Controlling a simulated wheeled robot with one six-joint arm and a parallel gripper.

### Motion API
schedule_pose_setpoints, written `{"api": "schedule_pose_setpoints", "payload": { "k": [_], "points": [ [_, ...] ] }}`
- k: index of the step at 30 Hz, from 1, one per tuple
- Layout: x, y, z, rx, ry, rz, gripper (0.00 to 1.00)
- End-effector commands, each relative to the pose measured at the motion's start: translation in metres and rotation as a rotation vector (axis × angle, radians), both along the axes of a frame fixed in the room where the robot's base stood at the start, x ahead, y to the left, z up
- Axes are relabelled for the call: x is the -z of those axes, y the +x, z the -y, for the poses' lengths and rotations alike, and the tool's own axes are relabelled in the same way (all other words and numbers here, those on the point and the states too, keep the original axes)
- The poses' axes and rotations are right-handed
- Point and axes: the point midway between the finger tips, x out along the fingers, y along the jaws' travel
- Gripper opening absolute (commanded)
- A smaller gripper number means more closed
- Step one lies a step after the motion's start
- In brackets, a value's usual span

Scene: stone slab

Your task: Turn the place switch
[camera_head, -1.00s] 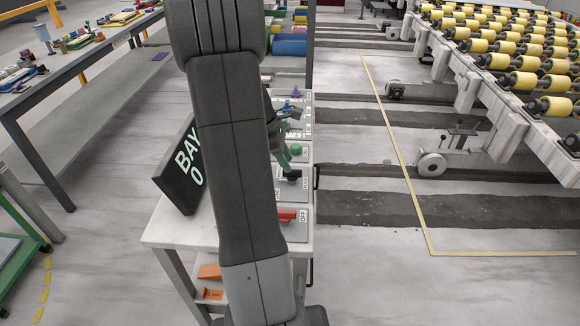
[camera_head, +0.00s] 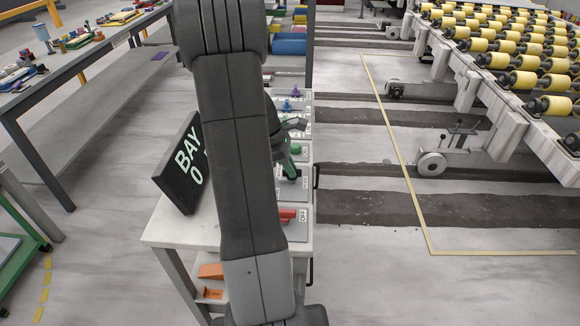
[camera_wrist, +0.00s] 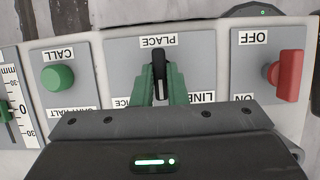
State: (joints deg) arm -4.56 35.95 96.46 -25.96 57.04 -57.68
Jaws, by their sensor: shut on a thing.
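The place switch (camera_wrist: 159,56) is a black bar-shaped knob on a grey plate in the wrist view. Its bar stands upright in the picture, between an upside-down PLACE label above and partly covered labels below, one reading LINE. My gripper (camera_wrist: 160,80) has green fingers closed on both sides of the knob. A white mark shows on the knob between the fingers. In the head view my gripper (camera_head: 289,160) is over the middle of the panel, partly hidden by my arm.
A red OFF/ON switch (camera_wrist: 289,75) sits right of the knob, and a green CALL button (camera_wrist: 57,77) left of it. In the head view a black BAY sign (camera_head: 182,165) stands on the console (camera_head: 180,228) left of my arm. A roller conveyor (camera_head: 500,60) stands at the right.

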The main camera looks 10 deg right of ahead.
Motion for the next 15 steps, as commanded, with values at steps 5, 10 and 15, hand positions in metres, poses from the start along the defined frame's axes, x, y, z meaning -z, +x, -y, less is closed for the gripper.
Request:
{"api": "schedule_pose_setpoints", "payload": {
  "k": [5,10,15],
  "points": [
    [-0.0014,0.0009,0.0001,0.038,0.0,0.0,0.0],
    [-0.0019,0.0015,0.0003,0.128,0.0,0.0,0.0],
    [-0.0026,0.0024,0.0009,0.264,0.0,0.0,0.0]
  ]
}}
